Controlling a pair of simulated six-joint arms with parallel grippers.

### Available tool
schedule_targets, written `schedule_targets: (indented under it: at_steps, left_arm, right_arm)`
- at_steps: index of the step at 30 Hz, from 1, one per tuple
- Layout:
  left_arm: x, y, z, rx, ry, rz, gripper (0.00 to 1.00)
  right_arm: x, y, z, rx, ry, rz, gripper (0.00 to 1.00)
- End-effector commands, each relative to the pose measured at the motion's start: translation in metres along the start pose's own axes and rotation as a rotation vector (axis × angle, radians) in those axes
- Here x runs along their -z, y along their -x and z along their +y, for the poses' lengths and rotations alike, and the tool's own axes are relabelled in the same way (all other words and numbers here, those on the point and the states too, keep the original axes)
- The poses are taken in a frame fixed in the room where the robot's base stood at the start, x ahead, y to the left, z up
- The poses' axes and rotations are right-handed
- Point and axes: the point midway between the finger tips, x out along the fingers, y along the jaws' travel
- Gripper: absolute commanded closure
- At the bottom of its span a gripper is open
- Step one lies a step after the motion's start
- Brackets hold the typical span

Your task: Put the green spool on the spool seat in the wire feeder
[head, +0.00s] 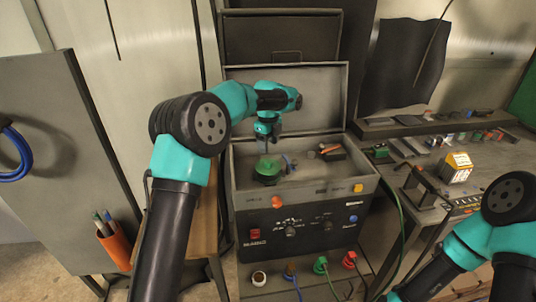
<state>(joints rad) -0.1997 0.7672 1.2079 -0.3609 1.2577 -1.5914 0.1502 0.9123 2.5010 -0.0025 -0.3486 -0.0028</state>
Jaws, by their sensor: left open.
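The wire feeder (246,190) is a grey box with its lid raised at the back and its compartment open to view. The green spool (267,170) is inside, at the left of the compartment, and looks upright. My left gripper (266,148) points down just above the spool and is open; I cannot tell whether its fingertips touch it. I cannot make out the spool seat; whatever is under the spool is hidden. My right arm shows at the lower right, but its gripper is out of view.
An orange-handled tool (330,150) and small parts lie in the compartment's right side. Coloured cable plugs (320,264) stand below the front panel. A cluttered bench (415,160) is at the right, with a yellow-and-white box (457,168). A grey panel (60,160) stands at the left.

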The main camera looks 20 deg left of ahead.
Motion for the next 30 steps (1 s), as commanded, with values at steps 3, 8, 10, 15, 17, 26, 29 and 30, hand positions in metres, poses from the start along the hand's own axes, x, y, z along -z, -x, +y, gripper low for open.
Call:
schedule_targets:
  at_steps: [3, 8, 10, 15, 17, 26, 29, 30]
  left_arm:
    - [0.000, 0.021, 0.000, 0.002, 0.000, 0.000, 0.41]
    - [0.000, 0.039, 0.000, 0.001, -0.001, 0.000, 0.41]
    - [0.000, 0.043, 0.000, 0.000, -0.001, 0.000, 0.41]
    - [0.000, 0.045, 0.000, -0.002, -0.001, 0.000, 0.41]
    - [0.000, 0.045, 0.000, -0.002, -0.001, 0.000, 0.41]
    - [0.000, 0.045, 0.000, -0.001, -0.001, 0.000, 0.41]
    - [0.000, 0.045, 0.000, -0.001, -0.001, 0.000, 0.41]
    - [0.000, 0.045, 0.000, -0.001, -0.001, 0.000, 0.41]
  right_arm:
    - [0.000, 0.000, 0.000, 0.000, 0.000, 0.000, 0.57]
    - [0.000, 0.000, 0.000, 0.000, 0.000, 0.000, 0.57]
    - [0.000, 0.000, 0.000, 0.000, 0.000, 0.000, 0.57]
    - [0.000, 0.000, 0.000, 0.000, 0.000, 0.000, 0.57]
    - [0.000, 0.000, 0.000, 0.000, 0.000, 0.000, 0.57]
    - [0.000, 0.000, 0.000, 0.000, 0.000, 0.000, 0.57]
    - [0.000, 0.000, 0.000, 0.000, 0.000, 0.000, 0.57]
    - [0.000, 0.000, 0.000, 0.000, 0.000, 0.000, 0.57]
